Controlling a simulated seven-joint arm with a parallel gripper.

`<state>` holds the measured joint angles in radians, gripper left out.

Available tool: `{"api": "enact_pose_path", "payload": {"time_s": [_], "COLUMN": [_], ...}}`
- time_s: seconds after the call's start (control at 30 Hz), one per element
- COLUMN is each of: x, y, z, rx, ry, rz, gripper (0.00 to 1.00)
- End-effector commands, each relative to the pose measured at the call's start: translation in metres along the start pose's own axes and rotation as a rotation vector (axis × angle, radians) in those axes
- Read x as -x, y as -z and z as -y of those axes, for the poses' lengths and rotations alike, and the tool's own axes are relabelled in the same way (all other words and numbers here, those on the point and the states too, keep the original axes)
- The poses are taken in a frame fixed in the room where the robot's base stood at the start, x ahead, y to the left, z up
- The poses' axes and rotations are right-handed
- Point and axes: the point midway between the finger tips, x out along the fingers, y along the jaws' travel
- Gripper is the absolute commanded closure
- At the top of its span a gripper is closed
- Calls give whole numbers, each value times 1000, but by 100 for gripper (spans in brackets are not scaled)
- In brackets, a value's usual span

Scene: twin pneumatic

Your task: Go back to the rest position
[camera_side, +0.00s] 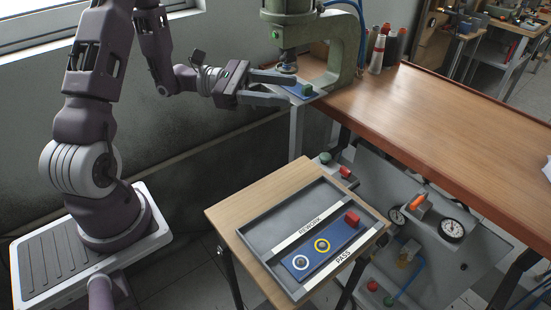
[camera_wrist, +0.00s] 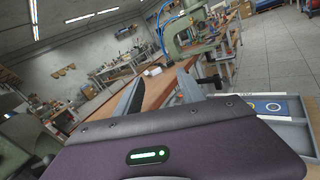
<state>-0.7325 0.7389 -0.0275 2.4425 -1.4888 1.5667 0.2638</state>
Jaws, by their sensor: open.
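My gripper (camera_side: 292,90) is at the green press (camera_side: 342,40), its two grey fingers spread apart. They reach toward a blue plate with a green block (camera_side: 307,89) under the press head. In the side view the fingers lie on either side of the plate's near end; I cannot tell whether either touches it. In the wrist view my purple wrist housing fills the bottom, and the fingers (camera_wrist: 160,95) show partly beyond it. The plate is not clear there.
A grey tray (camera_side: 251,236) labelled REWORK and PASS sits on a small wooden table. A blue plate with a red block (camera_side: 352,219) and two rings lies in it. A wooden bench (camera_side: 440,120) stands right of the press.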

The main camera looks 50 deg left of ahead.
Motion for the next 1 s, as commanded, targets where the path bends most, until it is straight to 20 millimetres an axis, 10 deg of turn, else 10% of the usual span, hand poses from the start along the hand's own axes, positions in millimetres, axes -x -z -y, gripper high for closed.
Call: {"api": "enact_pose_path", "payload": {"time_s": [0.13,0.33,0.6,1.0], "x": [-36,20,84,91], "y": [-70,-81,-94,-99], "z": [120,230,208,201], "rx": [-352,-1023,-1826,-1928], "ry": [563,1166,1340,1333], "rz": [-116,-434,-831,-887], "gripper": [54,54,54,54]}}
